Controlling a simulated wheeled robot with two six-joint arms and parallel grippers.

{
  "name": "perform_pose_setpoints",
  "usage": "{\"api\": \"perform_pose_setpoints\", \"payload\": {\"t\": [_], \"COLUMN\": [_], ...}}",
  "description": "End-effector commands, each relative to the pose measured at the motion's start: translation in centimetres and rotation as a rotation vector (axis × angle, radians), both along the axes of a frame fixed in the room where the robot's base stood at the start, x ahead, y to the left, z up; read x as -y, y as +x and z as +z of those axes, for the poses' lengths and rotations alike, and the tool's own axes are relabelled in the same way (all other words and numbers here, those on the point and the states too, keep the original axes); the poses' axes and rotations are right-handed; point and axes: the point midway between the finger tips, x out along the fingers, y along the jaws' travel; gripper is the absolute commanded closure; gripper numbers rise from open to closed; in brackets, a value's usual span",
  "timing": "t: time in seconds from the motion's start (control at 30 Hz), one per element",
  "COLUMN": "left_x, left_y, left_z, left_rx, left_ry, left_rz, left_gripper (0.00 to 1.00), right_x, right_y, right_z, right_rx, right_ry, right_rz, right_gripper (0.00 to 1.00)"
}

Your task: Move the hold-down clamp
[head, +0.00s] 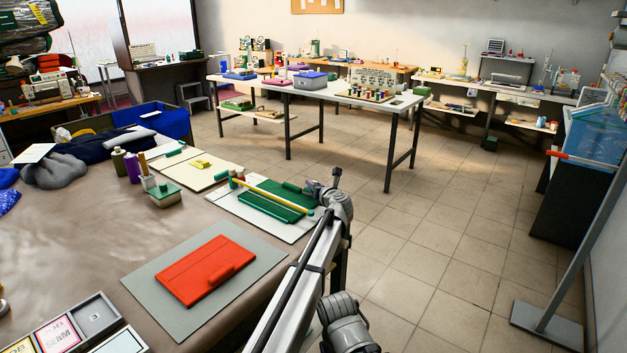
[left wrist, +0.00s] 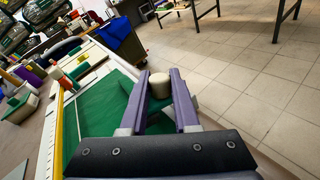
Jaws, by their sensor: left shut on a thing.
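My left gripper (head: 313,188) is at the right end of a green board (head: 268,205) lying on a pale sheet at the table's right edge. The knob appears to be part of the hold-down clamp; the rest of the clamp is hidden or cannot be told apart. A yellow bar (head: 275,198) lies across the board, with a reddish piece (head: 239,176) near its far left end. My right gripper is not in view.
A red pad (head: 208,271) lies on a grey mat (head: 145,290) nearer on the table. A green-topped block (head: 164,196), bottles (head: 133,167) and a cream board (head: 196,172) stand to the left. Open tiled floor lies right of the table.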

Motion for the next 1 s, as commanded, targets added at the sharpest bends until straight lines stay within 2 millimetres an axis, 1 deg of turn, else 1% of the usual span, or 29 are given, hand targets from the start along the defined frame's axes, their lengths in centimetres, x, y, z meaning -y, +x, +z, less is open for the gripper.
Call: {"api": "perform_pose_setpoints", "payload": {"t": [0.03,0.33,0.6,1.0], "left_x": [0.2,0.4,0.5,0.5], "left_y": [0.2,0.5,0.6,0.6], "left_z": [0.6,0.6,0.5,0.4], "left_rx": [-0.027,-0.16,-0.213,-0.219], "left_ry": [0.018,0.117,0.156,0.161], "left_rz": [-0.001,-0.002,-0.002,-0.002], "left_gripper": [1.0,1.0,1.0,1.0], "right_x": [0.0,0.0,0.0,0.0], "right_y": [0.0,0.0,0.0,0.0], "right_z": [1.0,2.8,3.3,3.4], "right_rx": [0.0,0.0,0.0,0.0], "right_ry": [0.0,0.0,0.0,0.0], "right_rz": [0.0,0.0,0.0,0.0], "right_gripper": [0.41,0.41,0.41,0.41]}}
